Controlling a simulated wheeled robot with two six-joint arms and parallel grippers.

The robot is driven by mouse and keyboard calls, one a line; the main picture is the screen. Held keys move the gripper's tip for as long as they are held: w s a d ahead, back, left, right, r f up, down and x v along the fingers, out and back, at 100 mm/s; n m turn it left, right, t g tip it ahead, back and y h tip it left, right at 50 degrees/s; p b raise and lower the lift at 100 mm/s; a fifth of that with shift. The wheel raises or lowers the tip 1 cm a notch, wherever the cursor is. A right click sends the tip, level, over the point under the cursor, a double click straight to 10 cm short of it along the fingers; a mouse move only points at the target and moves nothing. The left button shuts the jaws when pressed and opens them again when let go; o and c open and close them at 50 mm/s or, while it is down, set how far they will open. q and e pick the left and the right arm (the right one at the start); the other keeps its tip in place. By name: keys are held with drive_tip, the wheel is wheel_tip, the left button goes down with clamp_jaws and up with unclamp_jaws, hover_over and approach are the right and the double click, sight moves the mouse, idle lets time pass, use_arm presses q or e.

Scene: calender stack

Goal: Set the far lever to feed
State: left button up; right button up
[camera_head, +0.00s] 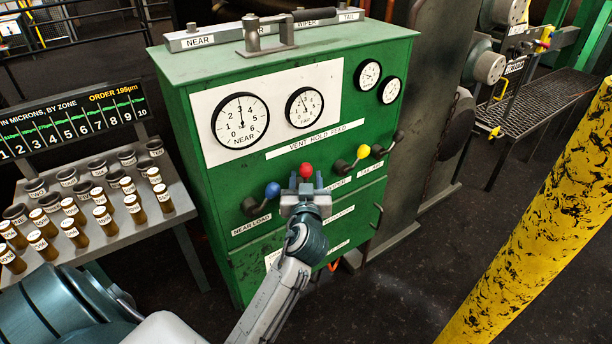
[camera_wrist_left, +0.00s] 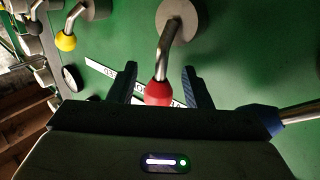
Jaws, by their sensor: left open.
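The green control cabinet (camera_head: 300,235) has a row of levers under a "VENT HOLD FEED" strip (camera_head: 314,139). The red-knobbed lever (camera_head: 306,170) is second from the left; my gripper hides its label. My left gripper (camera_head: 305,184) is open at this knob. In the left wrist view, the red knob (camera_wrist_left: 158,93) lies between the open fingers (camera_wrist_left: 161,84), with gaps on both sides. Its bent steel rod runs up to a grey hub (camera_wrist_left: 178,18). The blue-knobbed lever (camera_head: 272,190), above the "NEAR LOAD" label, stands just left of my gripper.
A yellow-knobbed lever (camera_head: 363,152) and a black-knobbed lever (camera_head: 398,137) stand to the right. Gauges (camera_head: 240,121) sit above. A rack of labelled vials (camera_head: 100,215) is at left. A yellow-black post (camera_head: 550,215) slants at right. Floor between post and cabinet is clear.

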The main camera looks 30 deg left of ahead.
use_arm(q)
drive_tip(key=shift+w+a, duration=0.3)
drive_tip(key=shift+w, duration=0.2)
